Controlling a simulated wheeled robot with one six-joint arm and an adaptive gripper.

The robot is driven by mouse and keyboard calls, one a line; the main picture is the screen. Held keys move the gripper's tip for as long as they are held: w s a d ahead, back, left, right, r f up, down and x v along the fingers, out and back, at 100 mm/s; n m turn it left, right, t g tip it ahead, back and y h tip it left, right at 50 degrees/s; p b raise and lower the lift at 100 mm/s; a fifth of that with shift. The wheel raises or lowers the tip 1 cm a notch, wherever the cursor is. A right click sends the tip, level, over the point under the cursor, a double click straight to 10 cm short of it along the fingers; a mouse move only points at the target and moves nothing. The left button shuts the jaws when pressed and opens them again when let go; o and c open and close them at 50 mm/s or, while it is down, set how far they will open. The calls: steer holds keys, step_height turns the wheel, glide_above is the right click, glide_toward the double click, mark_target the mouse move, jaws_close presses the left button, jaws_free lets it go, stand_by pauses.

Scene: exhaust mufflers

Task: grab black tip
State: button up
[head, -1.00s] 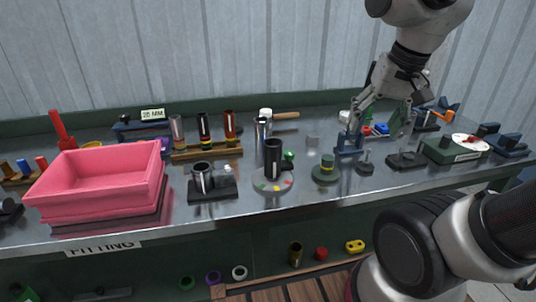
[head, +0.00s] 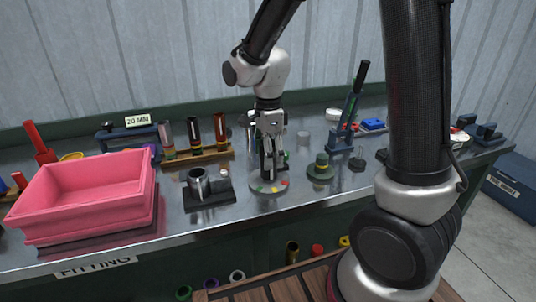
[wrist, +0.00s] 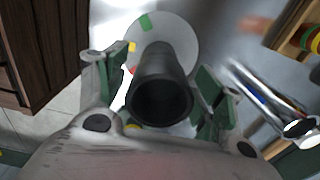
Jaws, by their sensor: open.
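The black tip (wrist: 160,95) is a dark open tube standing upright on a round pale disc (wrist: 180,35) with coloured marks. In the wrist view it sits between the two fingers of my gripper (wrist: 162,82), which are open with a gap on each side. In the head view my gripper (head: 268,168) points down over the disc (head: 258,188) and mostly hides the tip. A second black-ended tube (head: 358,82) leans in a blue stand (head: 341,135) to the right.
A pink bin (head: 85,195) stands at the left. A dark block with a metal cup (head: 198,185) is left of the disc, and a green stepped piece (head: 320,168) is to its right. A wooden rack (head: 197,153) with several tubes stands behind.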

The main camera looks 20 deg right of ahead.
mark_target(271, 174)
step_height(271, 174, down, 3)
steer(key=shift+f, duration=0.15)
steer(key=c, duration=1)
